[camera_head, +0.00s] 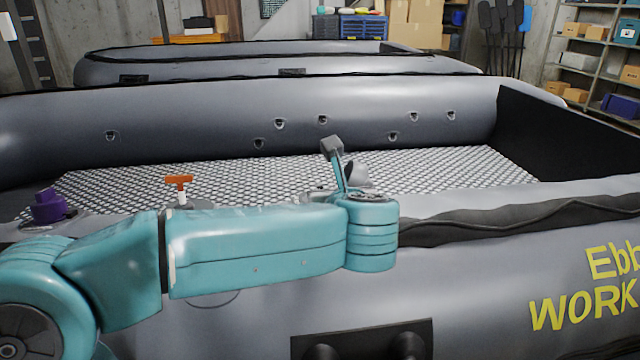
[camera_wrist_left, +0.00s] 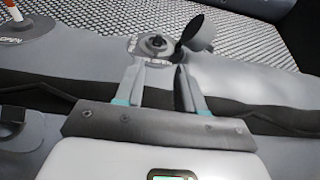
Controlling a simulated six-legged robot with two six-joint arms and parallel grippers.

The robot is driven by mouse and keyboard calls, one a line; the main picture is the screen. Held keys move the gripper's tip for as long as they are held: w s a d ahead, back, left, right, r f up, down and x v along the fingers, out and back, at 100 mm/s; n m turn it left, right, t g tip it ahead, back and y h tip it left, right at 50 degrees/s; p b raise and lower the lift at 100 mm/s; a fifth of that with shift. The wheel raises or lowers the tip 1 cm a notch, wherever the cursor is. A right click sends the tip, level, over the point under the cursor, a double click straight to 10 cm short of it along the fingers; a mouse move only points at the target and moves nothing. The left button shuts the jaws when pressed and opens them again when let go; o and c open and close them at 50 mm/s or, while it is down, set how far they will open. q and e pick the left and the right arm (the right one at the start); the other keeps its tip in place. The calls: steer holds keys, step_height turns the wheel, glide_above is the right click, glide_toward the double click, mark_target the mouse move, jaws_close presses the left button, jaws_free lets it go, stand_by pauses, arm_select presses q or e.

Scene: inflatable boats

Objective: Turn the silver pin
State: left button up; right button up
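In the left wrist view a round grey valve (camera_wrist_left: 140,50) with lettering on its rim sits on the boat tube. A small dark-looking pin (camera_wrist_left: 157,41) stands at its centre; I take it for the silver pin. A grey cap (camera_wrist_left: 197,33) is flipped up at its right. The cap also shows in the head view (camera_head: 356,174), where my arm hides most of the valve. My left gripper (camera_wrist_left: 159,70) is open and empty, with its fingertips short of the valve and apart from the pin. My right gripper is in neither view.
An orange T-handle (camera_head: 180,183) and a purple valve piece (camera_head: 47,207) stand on the same tube to the left. A checkered floor (camera_head: 440,172) lies inside the boat. A second boat (camera_head: 230,66) lies behind.

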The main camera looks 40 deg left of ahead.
mark_target(320, 187)
arm_select(q)
steer(key=p+x, duration=0.1)
steer(key=x, duration=1.4)
steer(key=shift+a+f, duration=0.25)
jaws_close()
